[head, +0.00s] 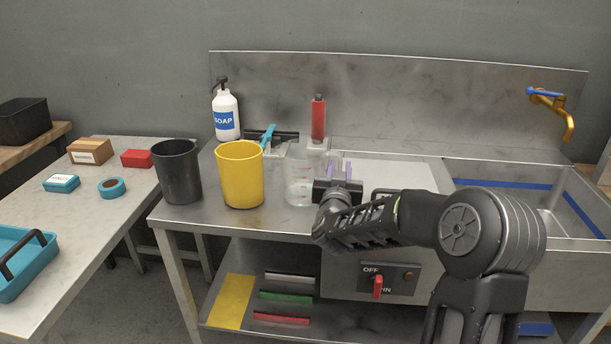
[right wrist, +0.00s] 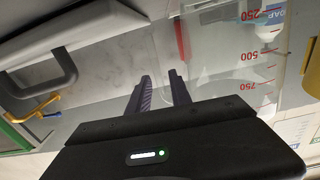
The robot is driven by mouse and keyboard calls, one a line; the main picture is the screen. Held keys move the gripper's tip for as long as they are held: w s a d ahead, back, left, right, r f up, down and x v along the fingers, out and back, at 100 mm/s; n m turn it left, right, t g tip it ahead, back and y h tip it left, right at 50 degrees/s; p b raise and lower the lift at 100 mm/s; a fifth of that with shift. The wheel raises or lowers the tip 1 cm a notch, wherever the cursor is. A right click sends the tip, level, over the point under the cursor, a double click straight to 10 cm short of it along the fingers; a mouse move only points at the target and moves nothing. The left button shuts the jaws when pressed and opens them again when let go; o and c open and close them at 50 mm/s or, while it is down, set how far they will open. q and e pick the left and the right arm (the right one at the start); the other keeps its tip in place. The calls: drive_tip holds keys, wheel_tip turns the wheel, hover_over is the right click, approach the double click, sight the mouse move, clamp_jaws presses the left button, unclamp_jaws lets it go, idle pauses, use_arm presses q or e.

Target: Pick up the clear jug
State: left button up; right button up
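The clear jug (head: 299,180) stands on the steel counter, just right of a yellow container. It is see-through with red measuring marks, which also show at the right of the right wrist view (right wrist: 230,62). My right gripper (head: 341,167) is just right of the jug. In the right wrist view its two purple fingers (right wrist: 162,86) are apart, with nothing seen held between them, and the jug is beside them. I cannot tell whether a finger touches it. The jug's lower right part is partly hidden by the gripper. My left gripper is not in view.
The yellow container (head: 240,175) and a dark grey one (head: 177,172) stand left of the jug. Behind are a soap bottle (head: 226,112) and a red upright object (head: 318,118). A sink with a brass tap (head: 555,106) is at right. A side table (head: 100,215) is at left.

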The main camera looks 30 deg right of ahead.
clamp_jaws()
drive_tip(key=shift+r, duration=0.1)
idle(1.0)
